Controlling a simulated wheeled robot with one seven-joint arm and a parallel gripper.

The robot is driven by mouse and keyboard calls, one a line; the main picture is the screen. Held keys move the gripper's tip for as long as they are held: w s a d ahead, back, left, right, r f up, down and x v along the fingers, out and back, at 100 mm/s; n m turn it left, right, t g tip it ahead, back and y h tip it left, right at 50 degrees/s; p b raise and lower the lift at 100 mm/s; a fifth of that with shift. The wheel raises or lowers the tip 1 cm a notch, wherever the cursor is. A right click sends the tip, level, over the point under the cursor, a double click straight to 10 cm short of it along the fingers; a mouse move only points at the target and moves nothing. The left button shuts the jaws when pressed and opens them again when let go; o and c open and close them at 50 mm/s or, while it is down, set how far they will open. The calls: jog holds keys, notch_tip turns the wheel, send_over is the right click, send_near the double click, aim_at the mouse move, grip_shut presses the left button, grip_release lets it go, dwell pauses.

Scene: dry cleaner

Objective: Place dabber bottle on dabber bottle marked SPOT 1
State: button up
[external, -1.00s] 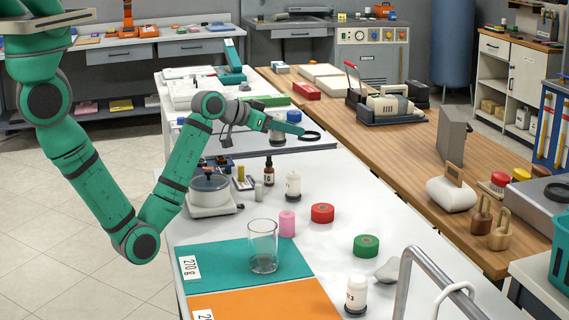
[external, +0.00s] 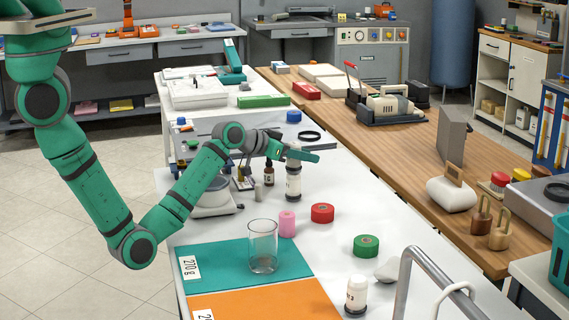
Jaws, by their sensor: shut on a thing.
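My gripper (external: 299,154) is shut on a white dabber bottle (external: 293,164) over the white table. A second white dabber bottle (external: 293,186) stands upright on the table directly below the held one. The two look lined up in the picture. I cannot tell whether they touch or a small gap remains. The marking on the lower bottle is too small to read. Another white dabber bottle (external: 356,296), with a 3 visible on its label, stands near the table's front edge. The green fingers hide part of the held bottle.
A small dark bottle (external: 269,174) stands left of the two bottles. A pink roll (external: 287,224), a red roll (external: 322,213), a green roll (external: 366,246) and a glass beaker (external: 263,246) stand nearer the front. A black ring (external: 309,135) lies behind.

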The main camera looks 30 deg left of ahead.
jog(key=o, duration=1.1)
jog(key=shift+f, duration=0.1)
jog(key=v, duration=1.2)
jog(key=shift+a, duration=0.1)
